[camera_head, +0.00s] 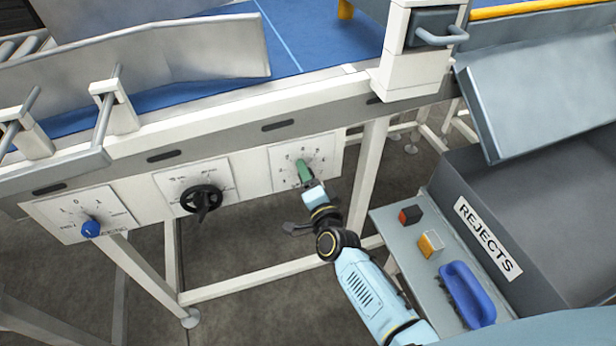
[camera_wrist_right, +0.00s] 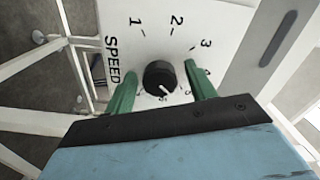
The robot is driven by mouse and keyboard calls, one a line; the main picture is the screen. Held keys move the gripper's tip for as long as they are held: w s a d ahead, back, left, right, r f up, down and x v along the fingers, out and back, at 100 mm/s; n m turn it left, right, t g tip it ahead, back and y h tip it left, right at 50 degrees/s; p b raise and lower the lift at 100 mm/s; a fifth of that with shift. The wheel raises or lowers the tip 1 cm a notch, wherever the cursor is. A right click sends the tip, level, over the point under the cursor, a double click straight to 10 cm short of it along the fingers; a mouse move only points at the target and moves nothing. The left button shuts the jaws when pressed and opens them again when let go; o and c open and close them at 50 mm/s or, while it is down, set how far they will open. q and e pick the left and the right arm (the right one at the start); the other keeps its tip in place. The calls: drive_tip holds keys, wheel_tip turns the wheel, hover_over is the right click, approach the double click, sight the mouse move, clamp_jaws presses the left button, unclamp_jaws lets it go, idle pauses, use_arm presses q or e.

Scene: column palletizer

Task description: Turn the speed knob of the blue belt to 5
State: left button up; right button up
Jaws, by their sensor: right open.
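The speed panel (camera_head: 330,146) is the right-hand white plate on the front of the blue belt's (camera_head: 300,40) frame. My right gripper (camera_head: 305,170) is at this panel, its green fingers in front of the dial. In the right wrist view, the black speed knob (camera_wrist_right: 159,75) sits between the two open green fingers (camera_wrist_right: 163,92), with a gap at each side. Its white pointer mark is toward the lower right. The numbers 1, 2 and 3 are readable on the dial; the lower numbers are partly hidden, so I cannot tell the exact setting. My left gripper is out of view.
Left along the same frame are a panel with a black handwheel (camera_head: 201,199) and one with a blue knob (camera_head: 91,228). Frame legs stand below.

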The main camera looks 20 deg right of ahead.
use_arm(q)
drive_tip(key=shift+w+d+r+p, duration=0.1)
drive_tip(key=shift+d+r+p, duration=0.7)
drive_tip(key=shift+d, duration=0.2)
use_arm(e)
drive_tip(key=s, duration=1.3)
drive_tip(key=shift+s+d, duration=0.2)
drive_tip(key=shift+d, duration=0.05)
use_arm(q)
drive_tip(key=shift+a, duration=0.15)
use_arm(e)
drive_tip(key=shift+f, duration=0.1)
